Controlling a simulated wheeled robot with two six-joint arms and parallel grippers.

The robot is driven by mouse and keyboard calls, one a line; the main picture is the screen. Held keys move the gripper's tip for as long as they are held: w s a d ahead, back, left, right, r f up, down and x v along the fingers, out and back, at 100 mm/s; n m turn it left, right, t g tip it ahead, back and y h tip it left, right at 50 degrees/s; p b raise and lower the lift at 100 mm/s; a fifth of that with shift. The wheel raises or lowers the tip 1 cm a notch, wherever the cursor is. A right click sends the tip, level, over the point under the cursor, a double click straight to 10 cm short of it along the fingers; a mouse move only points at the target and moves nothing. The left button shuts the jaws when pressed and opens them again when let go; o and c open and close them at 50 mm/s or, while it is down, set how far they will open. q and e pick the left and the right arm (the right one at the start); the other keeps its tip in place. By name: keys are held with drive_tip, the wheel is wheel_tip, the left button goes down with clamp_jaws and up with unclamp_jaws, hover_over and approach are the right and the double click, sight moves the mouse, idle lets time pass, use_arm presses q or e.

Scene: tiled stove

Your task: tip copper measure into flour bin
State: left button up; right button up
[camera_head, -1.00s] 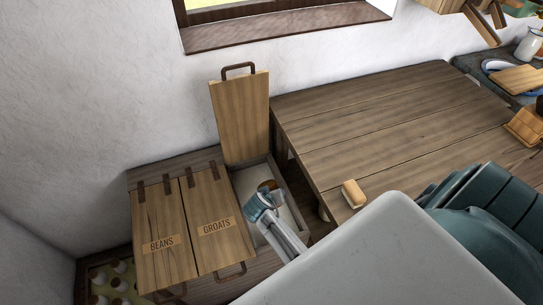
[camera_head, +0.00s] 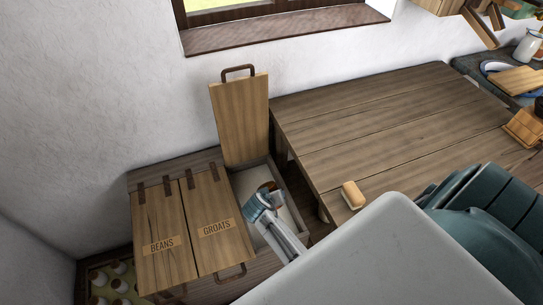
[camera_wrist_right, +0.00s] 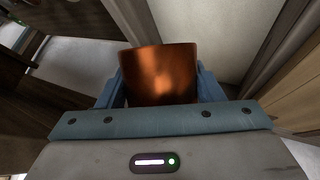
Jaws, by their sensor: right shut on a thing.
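The flour bin (camera_head: 291,214) is the open compartment right of the groats lid, with its wooden lid (camera_head: 240,120) standing upright behind it. Pale flour shows inside. My right gripper (camera_head: 264,194) is over the open bin. It is shut on the copper measure (camera_wrist_right: 160,74), which fills the space between the blue fingers in the right wrist view. In the head view only a small copper-brown part of the measure shows past the gripper. The measure's mouth and contents are hidden. My left gripper is not in view.
Shut lids marked BEANS (camera_head: 160,220) and GROATS (camera_head: 215,205) lie left of the open bin. A wooden table (camera_head: 390,120) stands to the right, with a small brush-like block (camera_head: 353,195) near its edge. The wall is close behind.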

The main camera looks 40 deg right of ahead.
drive_tip(key=shift+r, duration=0.1)
drive_tip(key=shift+r+g+p, duration=0.1)
drive_tip(key=shift+g+p, duration=0.3)
drive_tip(key=shift+p, duration=0.3)
drive_tip(key=shift+n+g+p, duration=0.3)
drive_tip(key=shift+g+p, duration=0.2)
drive_tip(key=shift+p, duration=0.15)
idle(0.4)
drive_tip(key=shift+p, duration=0.3)
drive_tip(key=shift+g+p, duration=0.3)
drive_tip(key=shift+g, duration=0.2)
drive_tip(key=shift+f+n+g, duration=0.3)
drive_tip(key=shift+g, duration=0.1)
